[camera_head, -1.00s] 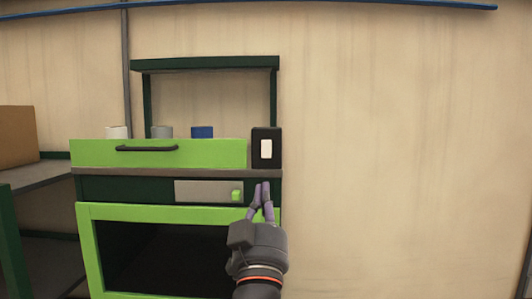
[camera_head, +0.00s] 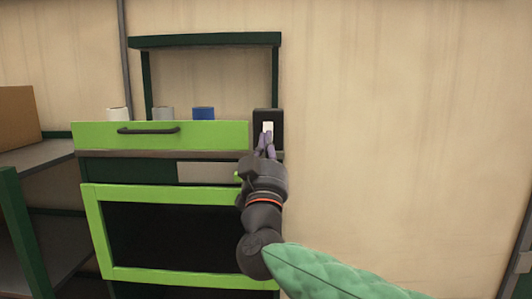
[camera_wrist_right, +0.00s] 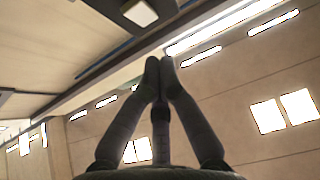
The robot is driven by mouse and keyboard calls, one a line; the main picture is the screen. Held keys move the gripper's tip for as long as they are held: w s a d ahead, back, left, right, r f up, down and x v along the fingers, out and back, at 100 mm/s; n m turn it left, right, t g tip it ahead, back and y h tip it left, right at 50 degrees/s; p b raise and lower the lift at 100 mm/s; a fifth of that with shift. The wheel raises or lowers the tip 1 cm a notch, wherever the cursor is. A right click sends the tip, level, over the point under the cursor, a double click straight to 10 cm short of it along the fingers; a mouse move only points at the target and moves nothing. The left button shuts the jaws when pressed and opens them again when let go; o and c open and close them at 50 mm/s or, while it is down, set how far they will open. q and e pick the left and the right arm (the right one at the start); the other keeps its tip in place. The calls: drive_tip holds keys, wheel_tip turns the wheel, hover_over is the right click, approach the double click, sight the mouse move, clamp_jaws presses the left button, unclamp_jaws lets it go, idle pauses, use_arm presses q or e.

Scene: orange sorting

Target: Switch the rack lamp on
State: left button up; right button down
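The switch is a black box (camera_head: 259,116) with a white rocker (camera_head: 268,128), at the right end of the rack's counter. It also shows in the right wrist view as a white rocker (camera_wrist_right: 140,12) in a dark frame at the top edge. My right gripper (camera_head: 265,140) is shut and empty, its fingertips pointing up. In the head view the tips overlap the lower part of the switch; in the wrist view they appear apart from the rocker. Contact is not visible. No lit lamp shows on the rack (camera_head: 205,40). My left gripper is not in view.
A green drawer front (camera_head: 95,137) with a dark handle is left of the switch. A white, a grey and a blue (camera_head: 203,113) item stand behind it. A green-framed door (camera_head: 180,276) is below. A cardboard box (camera_head: 18,115) sits on a left shelf. Bare wall is right.

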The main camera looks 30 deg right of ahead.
sight(268, 128)
drive_tip(key=shift+w+d+f+p, duration=0.15)
drive_tip(key=shift+w+d, duration=0.25)
drive_tip(key=shift+w, duration=0.2)
drive_tip(key=shift+w+d+f+p, duration=0.15)
drive_tip(key=shift+w+d, duration=0.2)
drive_tip(key=shift+w, duration=0.3)
drive_tip(key=shift+w+d+p, duration=0.15)
drive_tip(key=shift+w+d, duration=0.25)
drive_tip(key=shift+w, duration=0.2)
